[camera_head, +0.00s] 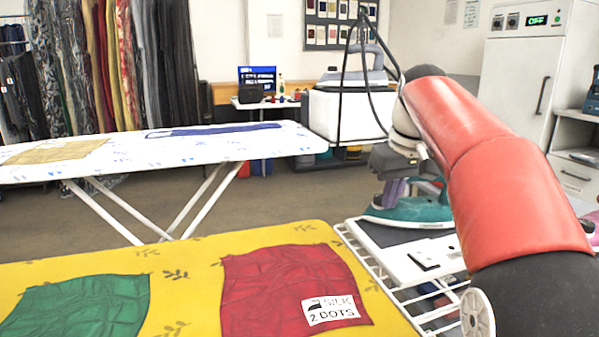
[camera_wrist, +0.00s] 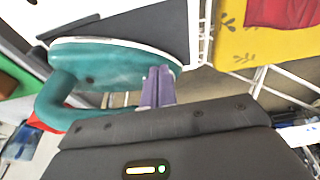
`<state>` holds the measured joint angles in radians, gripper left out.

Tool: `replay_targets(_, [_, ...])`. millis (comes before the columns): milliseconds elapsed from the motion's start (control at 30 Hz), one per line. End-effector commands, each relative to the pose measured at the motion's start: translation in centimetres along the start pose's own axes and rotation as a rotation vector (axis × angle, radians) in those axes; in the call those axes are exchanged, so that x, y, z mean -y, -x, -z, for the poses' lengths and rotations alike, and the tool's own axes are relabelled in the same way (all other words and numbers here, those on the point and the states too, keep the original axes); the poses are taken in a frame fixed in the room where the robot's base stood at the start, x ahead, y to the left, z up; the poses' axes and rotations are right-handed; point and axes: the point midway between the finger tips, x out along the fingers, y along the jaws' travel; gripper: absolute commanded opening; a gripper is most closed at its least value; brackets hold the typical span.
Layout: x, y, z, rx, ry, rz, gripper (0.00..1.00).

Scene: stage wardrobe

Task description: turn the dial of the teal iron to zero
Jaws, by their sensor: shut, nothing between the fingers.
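The teal iron (camera_head: 425,213) rests on the ironing board's end rest at the centre right of the head view. In the wrist view its teal body (camera_wrist: 115,65) and curved handle (camera_wrist: 55,100) fill the left part. My gripper (camera_head: 391,205) points down at the iron, its two purple fingers closed together with nothing between them. In the wrist view the fingertips (camera_wrist: 158,72) are at the iron's body, near its right end. I cannot tell whether they touch it. I cannot make out the dial or its setting.
A yellow ironing board (camera_head: 200,265) carries a green cloth (camera_head: 80,305) and a red cloth (camera_head: 275,285) labelled "SILK 2 DOTS". A white wire rack (camera_head: 375,268) holds the iron's rest. A white ironing board (camera_head: 200,150) stands behind. A steam station (camera_head: 345,115) is beyond my arm.

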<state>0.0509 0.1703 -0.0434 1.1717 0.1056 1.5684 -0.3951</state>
Motion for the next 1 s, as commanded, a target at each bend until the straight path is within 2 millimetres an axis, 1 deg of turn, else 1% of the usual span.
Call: replay_targets(1000, [-0.96,-0.01,0.12,0.001,0.000,0.000,0.00])
